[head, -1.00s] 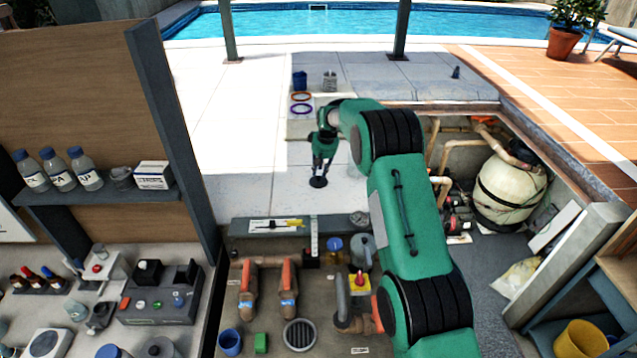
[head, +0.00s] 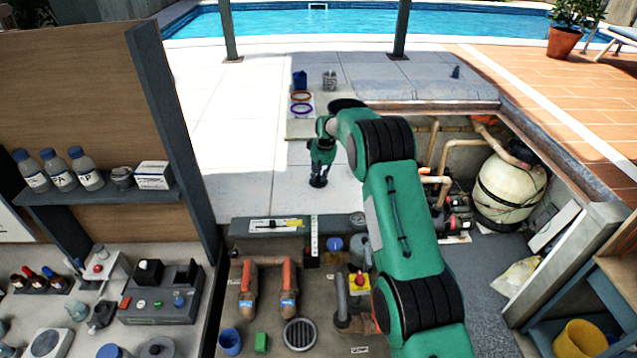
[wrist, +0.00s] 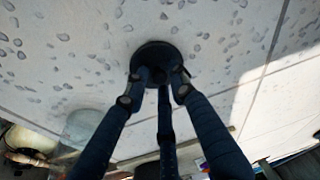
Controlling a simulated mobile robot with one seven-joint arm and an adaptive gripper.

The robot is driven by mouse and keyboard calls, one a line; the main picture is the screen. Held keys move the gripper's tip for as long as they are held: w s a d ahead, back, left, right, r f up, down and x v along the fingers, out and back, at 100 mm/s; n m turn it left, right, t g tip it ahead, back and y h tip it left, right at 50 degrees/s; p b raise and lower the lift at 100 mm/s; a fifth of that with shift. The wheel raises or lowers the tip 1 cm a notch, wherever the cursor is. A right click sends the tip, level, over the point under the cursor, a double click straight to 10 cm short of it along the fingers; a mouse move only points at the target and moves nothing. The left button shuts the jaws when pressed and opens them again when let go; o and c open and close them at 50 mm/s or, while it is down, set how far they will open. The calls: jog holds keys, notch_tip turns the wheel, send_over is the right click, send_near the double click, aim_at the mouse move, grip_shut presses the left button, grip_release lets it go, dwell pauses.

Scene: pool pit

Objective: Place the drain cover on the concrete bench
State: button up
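A dark round disc (head: 318,182), which looks like the drain cover, lies on the pale paving beyond the pipework. In the wrist view the disc (wrist: 155,53) sits just beyond my fingertips. My gripper (head: 319,176) points down at it; in the wrist view its dark fingers (wrist: 157,88) stand apart over the near rim. I see no clear grip, and the fingers hide part of the disc. A concrete-coloured bench top (head: 318,302) with pipes is in front. A round slatted grate (head: 300,334) lies on it.
To the right is a sunken pit with a white tank (head: 510,190). Rings (head: 301,108) lie farther back. Paving left of my gripper is clear.

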aim_at(319, 179)
grip_shut()
jog(key=shift+r, duration=0.2)
jog(key=shift+r, duration=1.7)
jog(key=shift+s+f, duration=0.1)
jog(key=shift+s, duration=0.2)
jog(key=s, duration=0.5)
jog(key=s+d+r+b, duration=0.1)
jog(key=s, duration=0.4)
jog(key=s+d, duration=0.1)
jog(key=s, duration=0.4)
jog(key=shift+s+d+r+b, duration=0.1)
jog(key=shift+r+b, duration=0.15)
jog(key=shift+b, duration=0.15)
jog(key=shift+d, duration=0.1)
